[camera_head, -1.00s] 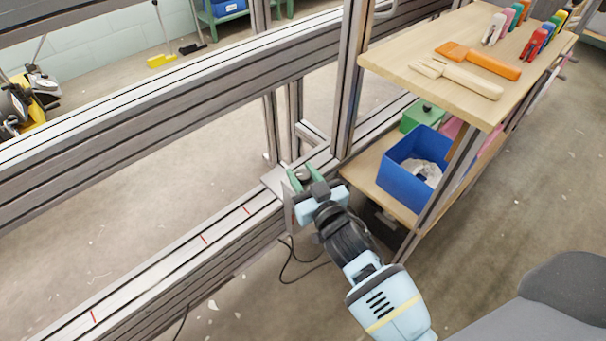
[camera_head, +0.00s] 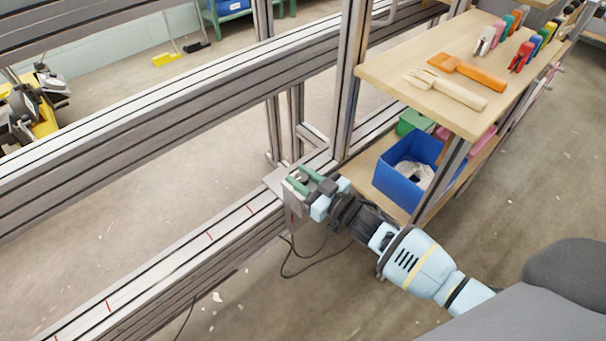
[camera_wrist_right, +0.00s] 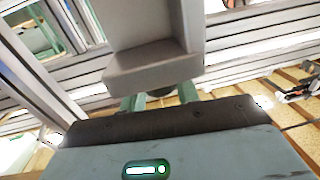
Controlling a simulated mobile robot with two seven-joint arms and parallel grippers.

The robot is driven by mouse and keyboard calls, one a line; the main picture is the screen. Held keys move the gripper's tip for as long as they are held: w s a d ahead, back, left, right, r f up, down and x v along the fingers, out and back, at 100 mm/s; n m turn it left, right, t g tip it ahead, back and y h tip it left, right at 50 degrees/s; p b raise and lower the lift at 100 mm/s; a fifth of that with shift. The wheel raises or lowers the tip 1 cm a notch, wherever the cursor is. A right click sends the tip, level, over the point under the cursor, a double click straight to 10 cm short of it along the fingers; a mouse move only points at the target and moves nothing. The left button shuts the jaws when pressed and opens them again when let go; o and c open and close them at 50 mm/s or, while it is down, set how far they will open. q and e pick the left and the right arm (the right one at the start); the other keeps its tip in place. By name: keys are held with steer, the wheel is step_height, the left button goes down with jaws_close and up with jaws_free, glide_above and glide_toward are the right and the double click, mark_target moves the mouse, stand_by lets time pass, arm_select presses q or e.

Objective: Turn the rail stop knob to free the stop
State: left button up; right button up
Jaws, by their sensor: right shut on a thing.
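My right gripper (camera_head: 299,181) reaches the lower metal rail (camera_head: 180,257) from the front right. Its green fingers are closed around the small grey stop knob (camera_head: 302,177), beside a metal plate (camera_head: 275,181) on the rail. In the right wrist view my green fingertips (camera_wrist_right: 162,100) show just past the dark edge of the gripper body. A dark rounded bit of the knob (camera_wrist_right: 165,92) shows between them. A grey block (camera_wrist_right: 155,62) in front hides most of the knob, so its turn angle cannot be read. My left gripper is not in view.
A wooden shelf (camera_head: 395,76) with brushes and coloured clamps stands to the right of the upright post. A blue bin (camera_head: 402,181) sits on the lower shelf, close to my right arm. Black cables (camera_head: 290,272) hang below the rail.

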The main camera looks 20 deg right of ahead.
steer(key=shift+w+d+r+n+y, duration=0.1)
steer(key=shift+n+y, duration=0.2)
steer(key=o, duration=0.9)
steer(key=shift+o, duration=0.2)
steer(key=p+v, duration=0.2)
steer(key=v, duration=0.5)
steer(key=shift+s+d, duration=0.25)
steer(key=shift+s, duration=0.1)
